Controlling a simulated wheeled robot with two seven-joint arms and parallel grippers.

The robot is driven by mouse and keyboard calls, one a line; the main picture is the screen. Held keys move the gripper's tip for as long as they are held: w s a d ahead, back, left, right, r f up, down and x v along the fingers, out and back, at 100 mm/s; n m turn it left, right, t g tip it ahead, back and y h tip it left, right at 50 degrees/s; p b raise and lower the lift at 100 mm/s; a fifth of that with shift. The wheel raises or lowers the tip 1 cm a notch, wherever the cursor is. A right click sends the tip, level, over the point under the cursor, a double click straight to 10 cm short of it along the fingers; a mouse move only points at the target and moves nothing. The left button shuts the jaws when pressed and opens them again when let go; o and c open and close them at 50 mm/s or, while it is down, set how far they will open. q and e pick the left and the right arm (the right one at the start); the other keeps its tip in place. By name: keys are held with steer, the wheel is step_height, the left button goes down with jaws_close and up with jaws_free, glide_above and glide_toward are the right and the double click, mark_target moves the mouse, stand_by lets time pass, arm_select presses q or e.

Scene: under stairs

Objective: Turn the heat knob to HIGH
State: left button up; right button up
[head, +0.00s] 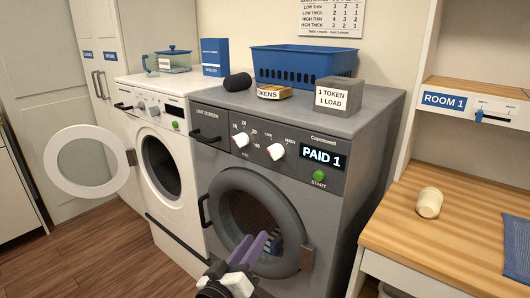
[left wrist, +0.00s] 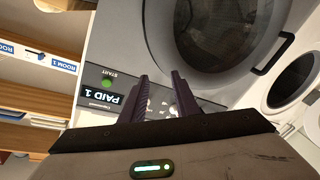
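The heat knob (head: 277,151) is a white knob on the grey dryer's (head: 350,150) dark control panel, below the LOW and HIGH labels. Its exact pointing is too small to tell. A second white knob (head: 241,140), by the numbers 20, 30 and 40, sits to its left. My left gripper (head: 252,241) has purple fingers standing apart with nothing between them, in front of the dryer's round door and below the panel. In the left wrist view the open fingers (left wrist: 159,76) partly cover the panel. My right gripper is not in view.
The panel's display (head: 322,157) reads PAID 1, above a green START button (head: 319,175). A white washer (head: 165,150) with its round door (head: 90,160) open stands left. A blue basket (head: 303,66) and token box (head: 338,95) sit on top. A wooden counter (head: 440,240) stands right.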

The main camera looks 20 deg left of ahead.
mark_target(271, 154)
arm_select(q)
steer(key=w+a+r+n+t, duration=0.1)
steer(key=w+r+n+t, duration=0.15)
steer(key=r, duration=0.45)
steer(key=w+a+r+n+t, duration=0.1)
steer(key=w+r, duration=0.2)
steer(key=r, duration=0.3)
steer(key=shift+m, duration=0.25)
steer(key=x, duration=0.5)
steer(key=p+x, duration=0.1)
steer(key=x, duration=0.2)
steer(key=shift+w+d+f, duration=0.2)
steer(key=shift+w, duration=0.15)
steer(key=shift+w+r, duration=0.15)
steer(key=shift+w, duration=0.5)
jaws_close()
